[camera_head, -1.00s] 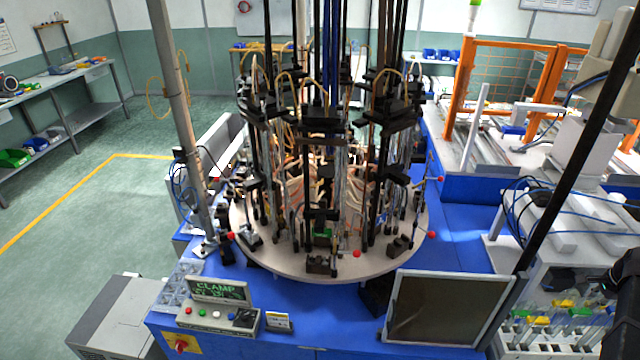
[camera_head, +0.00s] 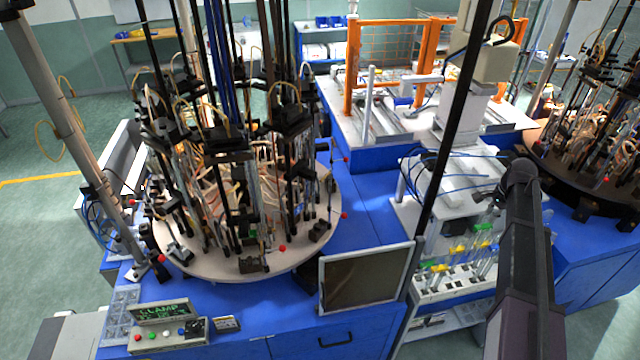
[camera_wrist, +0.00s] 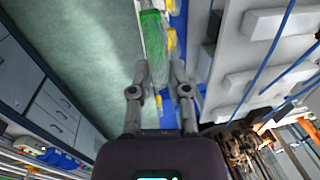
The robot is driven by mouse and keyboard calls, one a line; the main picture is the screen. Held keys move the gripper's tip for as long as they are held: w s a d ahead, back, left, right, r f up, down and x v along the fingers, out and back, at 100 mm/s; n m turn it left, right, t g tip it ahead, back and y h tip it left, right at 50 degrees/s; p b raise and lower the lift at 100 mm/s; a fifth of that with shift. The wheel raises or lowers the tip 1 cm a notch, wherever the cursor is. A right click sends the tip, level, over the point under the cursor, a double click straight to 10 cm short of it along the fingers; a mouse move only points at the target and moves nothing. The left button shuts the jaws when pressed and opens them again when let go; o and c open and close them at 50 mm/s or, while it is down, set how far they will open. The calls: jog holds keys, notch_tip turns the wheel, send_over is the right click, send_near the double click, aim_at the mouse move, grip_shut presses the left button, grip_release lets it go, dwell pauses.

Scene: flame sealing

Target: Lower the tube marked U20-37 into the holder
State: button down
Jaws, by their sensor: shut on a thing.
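In the wrist view my gripper (camera_wrist: 160,78) has its two dark fingers closed around a clear tube (camera_wrist: 156,50) with a green part (camera_wrist: 151,22) at its far end. No marking on the tube is readable, so I cannot tell whether it is U20-37. In the head view a white rack (camera_head: 428,298) at the lower right holds several clear tubes with yellow, green and blue parts. My arm stands just right of this rack; my gripper and the held tube are not clearly visible there. I cannot tell which fixture is the holder.
A round carousel (camera_head: 178,262) crowded with black clamps and rods stands left of the rack on a blue bench. A dark panel (camera_head: 365,277) and a black post (camera_head: 452,130) stand between them. A second carousel (camera_head: 575,180) is at the right. Open floor lies at the far left.

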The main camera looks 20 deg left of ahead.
jog(key=shift+r+p, duration=1.35)
jog(key=shift+r, duration=0.6)
jog(key=shift+d, duration=0.1)
